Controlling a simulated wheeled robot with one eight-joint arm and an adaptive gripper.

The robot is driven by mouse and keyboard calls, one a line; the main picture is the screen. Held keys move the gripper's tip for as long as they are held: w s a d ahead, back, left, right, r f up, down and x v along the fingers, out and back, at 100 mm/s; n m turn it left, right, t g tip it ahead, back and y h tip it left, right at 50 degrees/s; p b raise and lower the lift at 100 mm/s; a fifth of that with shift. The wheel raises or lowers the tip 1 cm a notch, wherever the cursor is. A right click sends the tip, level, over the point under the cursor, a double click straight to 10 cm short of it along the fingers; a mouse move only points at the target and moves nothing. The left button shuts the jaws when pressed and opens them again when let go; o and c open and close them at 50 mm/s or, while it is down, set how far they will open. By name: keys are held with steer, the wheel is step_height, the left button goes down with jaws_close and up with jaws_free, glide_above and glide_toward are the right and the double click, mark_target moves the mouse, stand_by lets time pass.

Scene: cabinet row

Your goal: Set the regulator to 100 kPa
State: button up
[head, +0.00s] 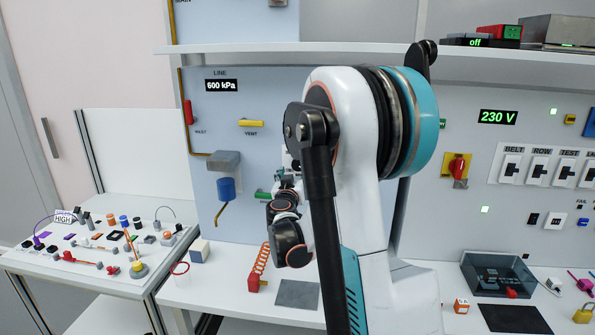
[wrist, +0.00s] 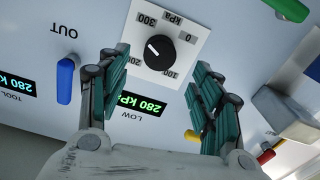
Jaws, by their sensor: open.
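In the wrist view, which shows the panel upside down, the black regulator knob (wrist: 160,52) sits on a white dial plate (wrist: 178,22) marked 0, 100, 200 and 300 kPa. Its white pointer aims up-left in the picture, between 200 and 300. The green LOW display (wrist: 139,105) reads 280 kPa. My gripper (wrist: 160,65) is open, with one finger on each side of the knob; I see no contact. In the head view, my arm hides the knob and most of the gripper. The LINE display (head: 221,85) reads 600 kPa.
A blue handle (wrist: 66,81) marked OUT and another display (wrist: 17,88) reading 280 kPa lie left in the wrist view. A grey block (wrist: 285,112) juts out at right. In the head view, a yellow vent handle (head: 251,123) and red inlet handle (head: 188,112) are on the panel.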

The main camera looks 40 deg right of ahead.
steer(key=b+x, duration=0.1)
steer(key=x, duration=0.5)
steer(key=shift+w+d, duration=0.25)
steer(key=shift+d, duration=0.05)
steer(key=c, duration=1.1)
